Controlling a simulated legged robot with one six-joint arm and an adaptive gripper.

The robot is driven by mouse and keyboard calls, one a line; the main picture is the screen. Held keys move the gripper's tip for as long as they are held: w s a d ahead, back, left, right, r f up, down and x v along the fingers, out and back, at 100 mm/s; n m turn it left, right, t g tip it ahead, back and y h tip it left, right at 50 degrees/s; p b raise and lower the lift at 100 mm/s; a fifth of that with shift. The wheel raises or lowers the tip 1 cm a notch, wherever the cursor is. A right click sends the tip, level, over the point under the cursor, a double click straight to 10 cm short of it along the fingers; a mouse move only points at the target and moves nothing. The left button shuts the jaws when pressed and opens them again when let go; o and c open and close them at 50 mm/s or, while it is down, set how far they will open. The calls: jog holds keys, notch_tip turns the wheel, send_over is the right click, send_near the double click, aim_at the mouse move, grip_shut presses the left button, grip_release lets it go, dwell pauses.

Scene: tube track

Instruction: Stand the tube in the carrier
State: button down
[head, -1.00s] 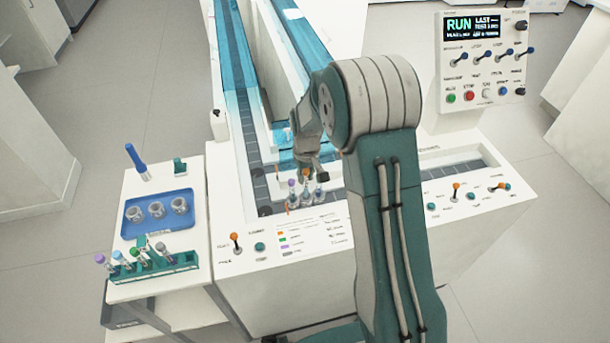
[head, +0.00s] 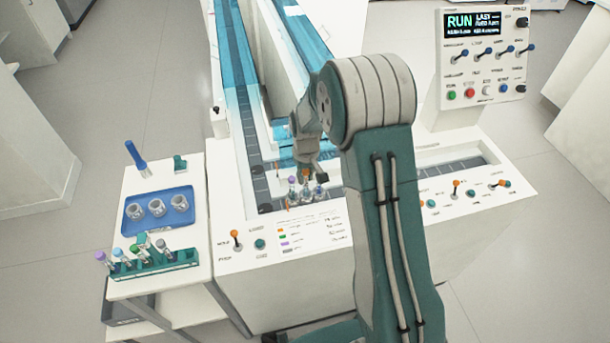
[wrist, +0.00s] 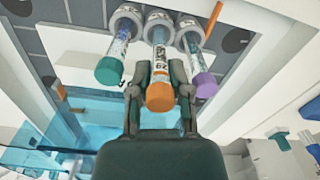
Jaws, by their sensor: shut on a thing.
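In the wrist view, my gripper (wrist: 160,85) is shut on the orange-capped tube (wrist: 160,65), its fingers either side of the tube near the cap. The tube's far end is at the middle one of three round grey carriers (wrist: 160,20); I cannot tell whether it is fully seated. A teal-capped tube (wrist: 115,50) and a purple-capped tube (wrist: 196,60) stand in the carriers either side, close to my fingers. In the head view, my gripper (head: 310,168) is over this row on the track, and the arm partly hides it.
A white side table at left holds a blue tray (head: 134,222) with several grey empty carriers and a green rack (head: 185,256) with several capped tubes. A control panel (head: 484,55) stands at right. Orange-knobbed levers (head: 236,236) rise from the track's front ledge.

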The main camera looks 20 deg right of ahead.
jog(key=shift+f, duration=0.4)
jog(key=shift+c, duration=2.4)
grip_release()
jog(key=shift+r, duration=0.1)
notch_tip(320, 180, up, 12)
jog(key=shift+f, duration=0.15)
